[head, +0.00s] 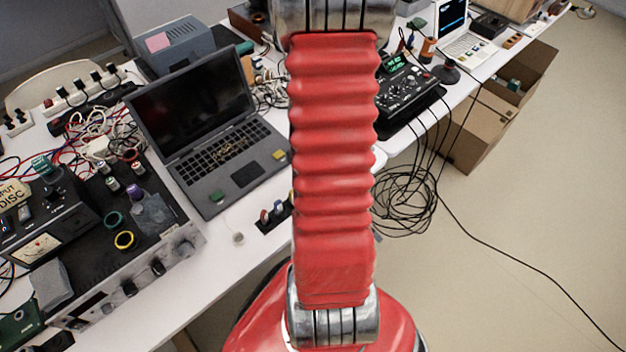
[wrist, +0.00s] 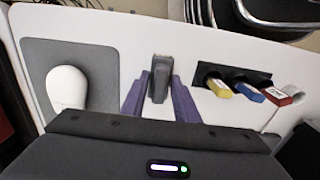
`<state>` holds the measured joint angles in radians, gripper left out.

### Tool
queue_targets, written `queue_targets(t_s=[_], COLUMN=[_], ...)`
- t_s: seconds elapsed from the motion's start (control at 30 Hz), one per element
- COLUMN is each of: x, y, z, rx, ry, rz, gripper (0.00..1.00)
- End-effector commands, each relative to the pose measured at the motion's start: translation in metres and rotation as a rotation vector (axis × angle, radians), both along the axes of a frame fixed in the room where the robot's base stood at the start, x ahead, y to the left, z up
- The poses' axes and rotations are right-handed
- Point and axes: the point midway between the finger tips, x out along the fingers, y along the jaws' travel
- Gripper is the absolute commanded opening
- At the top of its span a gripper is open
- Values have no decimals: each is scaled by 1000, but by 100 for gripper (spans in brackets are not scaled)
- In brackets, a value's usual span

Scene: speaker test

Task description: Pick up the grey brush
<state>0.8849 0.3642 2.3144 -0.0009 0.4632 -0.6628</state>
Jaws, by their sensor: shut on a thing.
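The grey brush (wrist: 159,72) shows in the wrist view at the upper middle, a dark grey piece standing between the two purple fingers of my gripper (wrist: 160,92). My gripper is shut on it, with one finger at each side. I cannot tell whether the brush touches the bench. In the head view my red arm covers the middle, and neither the gripper nor the brush can be made out.
In the wrist view a white mouse (wrist: 67,88) lies on a grey pad (wrist: 97,60) at left, and a black holder (wrist: 256,74) with yellow, blue and red pieces stands at right. The head view shows an open laptop (head: 225,185), electronics, and loose cables (head: 405,200).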

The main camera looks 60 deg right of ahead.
Motion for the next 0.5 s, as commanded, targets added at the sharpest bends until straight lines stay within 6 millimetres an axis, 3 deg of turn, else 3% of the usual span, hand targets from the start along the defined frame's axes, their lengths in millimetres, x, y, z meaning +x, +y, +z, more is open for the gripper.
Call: queue_targets(t_s=[0.5], x=[0], y=[0], z=[9], rx=[-1], ry=[-1], rz=[0], gripper=[5])
